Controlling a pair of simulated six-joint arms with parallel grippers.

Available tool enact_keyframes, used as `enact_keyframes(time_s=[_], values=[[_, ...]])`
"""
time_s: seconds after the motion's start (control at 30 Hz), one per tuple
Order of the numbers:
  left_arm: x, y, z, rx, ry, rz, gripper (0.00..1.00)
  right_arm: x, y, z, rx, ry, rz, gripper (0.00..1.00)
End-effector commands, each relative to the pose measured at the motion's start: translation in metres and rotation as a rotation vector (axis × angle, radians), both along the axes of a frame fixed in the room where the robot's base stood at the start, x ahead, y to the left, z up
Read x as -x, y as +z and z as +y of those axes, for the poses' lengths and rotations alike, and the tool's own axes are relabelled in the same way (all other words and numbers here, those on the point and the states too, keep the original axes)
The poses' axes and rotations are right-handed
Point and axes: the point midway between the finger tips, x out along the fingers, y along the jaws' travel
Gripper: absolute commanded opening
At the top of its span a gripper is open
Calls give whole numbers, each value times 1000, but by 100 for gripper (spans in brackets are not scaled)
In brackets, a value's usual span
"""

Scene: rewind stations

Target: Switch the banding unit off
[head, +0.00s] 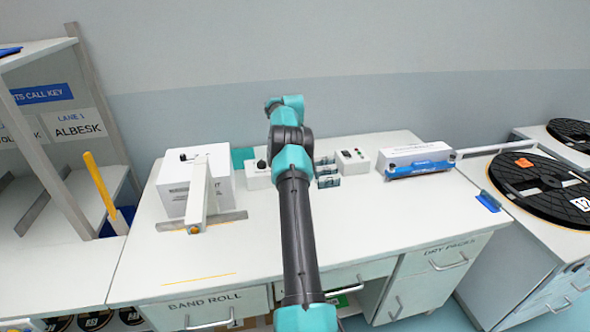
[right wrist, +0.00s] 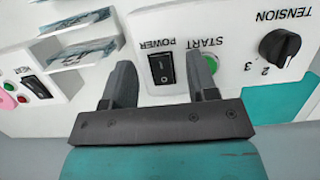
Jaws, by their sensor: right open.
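The banding unit (head: 257,177) is a white box at the back of the bench, partly hidden behind my right arm in the head view. Its white panel (right wrist: 237,72) appears upside down in the right wrist view. It bears a black POWER rocker switch (right wrist: 165,68), a green START button (right wrist: 211,62) partly behind a finger, and a black TENSION knob (right wrist: 280,47). My right gripper (right wrist: 162,82) is open, with the rocker between its fingertips in the picture. I cannot tell whether they touch the panel, nor which way the rocker is set. My left gripper is out of view.
A white dispenser with a long arm (head: 198,195) stands left. The front bench top is clear.

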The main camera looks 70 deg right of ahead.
Motion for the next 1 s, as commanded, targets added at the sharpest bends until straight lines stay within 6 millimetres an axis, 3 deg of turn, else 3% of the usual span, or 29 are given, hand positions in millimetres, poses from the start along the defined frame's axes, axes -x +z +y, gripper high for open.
enact_keyframes(time_s=[0.57, 1.0], values=[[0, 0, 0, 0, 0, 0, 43, 13, 4, 40, -1, 0, 1, 53], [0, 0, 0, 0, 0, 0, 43, 26, 9, 82, 0, -1, 0, 53]])
